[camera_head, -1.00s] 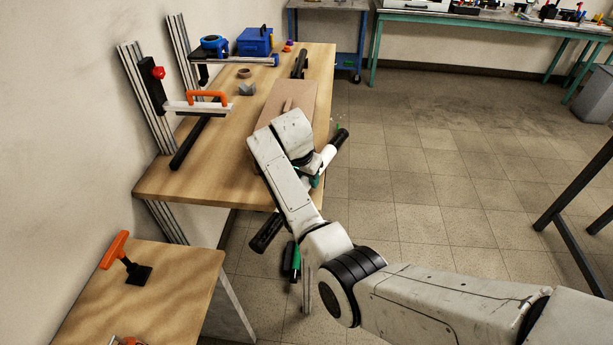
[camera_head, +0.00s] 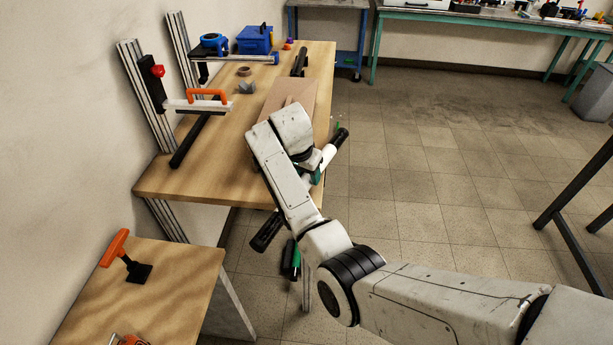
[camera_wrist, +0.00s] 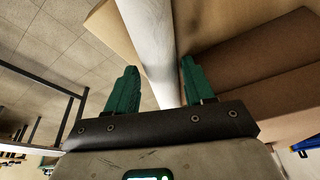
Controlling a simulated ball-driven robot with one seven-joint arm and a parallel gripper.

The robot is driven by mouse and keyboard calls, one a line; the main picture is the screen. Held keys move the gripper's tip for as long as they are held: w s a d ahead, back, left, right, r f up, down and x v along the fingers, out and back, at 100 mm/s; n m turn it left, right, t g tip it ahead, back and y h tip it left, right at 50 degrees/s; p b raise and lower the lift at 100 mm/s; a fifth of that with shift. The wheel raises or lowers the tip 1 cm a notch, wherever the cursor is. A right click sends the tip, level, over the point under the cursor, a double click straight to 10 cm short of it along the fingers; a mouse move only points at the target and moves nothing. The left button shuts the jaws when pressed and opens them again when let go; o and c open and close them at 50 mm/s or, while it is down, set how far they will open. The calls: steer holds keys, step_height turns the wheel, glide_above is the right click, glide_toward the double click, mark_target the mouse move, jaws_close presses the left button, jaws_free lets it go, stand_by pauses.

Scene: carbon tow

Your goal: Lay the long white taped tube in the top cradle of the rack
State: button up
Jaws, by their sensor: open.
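The long white taped tube (camera_head: 327,155) runs slantwise past the bench's right edge in the head view. One black end shows upper right and a dark end lower left; my arm hides its middle. In the wrist view the white tube (camera_wrist: 152,35) passes between the green fingers of my gripper (camera_wrist: 158,68). They are open, one on each side of it; contact is not clear. In the head view my gripper (camera_head: 316,176) is mostly hidden by my wrist. A dark metal frame (camera_head: 578,190) stands at the right edge; I cannot tell whether it is the rack.
The wooden bench (camera_head: 222,180) carries a black bar (camera_head: 198,142), a brown board (camera_head: 296,95) and a blue box (camera_head: 255,40). Metal uprights (camera_head: 145,95) stand along its left. A smaller table (camera_head: 180,280) is at lower left. The tiled floor right of the bench is open.

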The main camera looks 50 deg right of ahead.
steer(key=b+v, duration=0.1)
steer(key=v, duration=0.9)
steer(key=shift+r, duration=0.15)
